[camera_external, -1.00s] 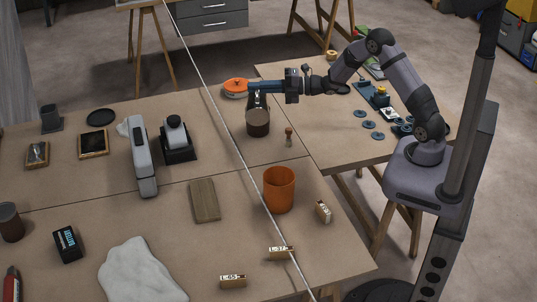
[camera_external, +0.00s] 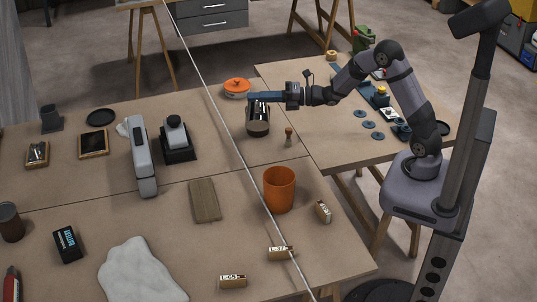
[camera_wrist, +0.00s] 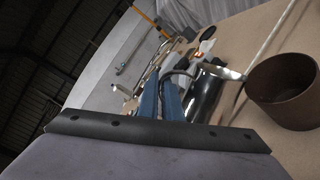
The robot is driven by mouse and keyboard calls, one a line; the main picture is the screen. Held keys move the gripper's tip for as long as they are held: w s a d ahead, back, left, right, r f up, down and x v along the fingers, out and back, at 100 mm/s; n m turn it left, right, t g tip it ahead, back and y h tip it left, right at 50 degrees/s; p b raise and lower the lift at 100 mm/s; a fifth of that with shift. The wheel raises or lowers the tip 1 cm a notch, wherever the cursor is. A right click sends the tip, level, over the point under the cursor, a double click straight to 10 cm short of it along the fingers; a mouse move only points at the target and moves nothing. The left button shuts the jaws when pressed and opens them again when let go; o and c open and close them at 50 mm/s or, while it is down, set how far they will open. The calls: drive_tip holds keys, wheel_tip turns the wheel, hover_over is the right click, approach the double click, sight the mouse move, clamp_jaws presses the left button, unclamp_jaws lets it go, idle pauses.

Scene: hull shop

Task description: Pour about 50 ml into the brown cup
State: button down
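The brown cup (camera_external: 258,131) stands on the table near the far edge; a metal pitcher (camera_external: 258,112) overlaps its top in the external view. In the wrist view the brown cup (camera_wrist: 287,103) is at the right, its open rim showing, and the shiny pitcher (camera_wrist: 207,95) is just left of it, looking tilted. My gripper (camera_external: 252,98) is at the pitcher, above the cup. In the wrist view its blue fingers (camera_wrist: 160,97) are close together at the pitcher's dark handle, seemingly shut on it. The liquid and any stream cannot be made out.
A small wooden-handled thing (camera_external: 288,137) is right of the cup. An orange bucket (camera_external: 279,190) stands nearer the front. A pale cable (camera_external: 228,125) crosses the view close left of the cup.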

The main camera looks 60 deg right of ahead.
sight(257, 117)
drive_tip(key=shift+s+a+f+n+b, duration=0.2)
drive_tip(key=shift+a+f+n+b, duration=0.25)
drive_tip(key=shift+b, duration=0.65)
drive_tip(key=shift+s+a+f+n+b, duration=0.1)
drive_tip(key=shift+f+n+b, duration=0.2)
drive_tip(key=shift+b, duration=0.25)
drive_tip(key=shift+r, duration=0.1)
idle(0.5)
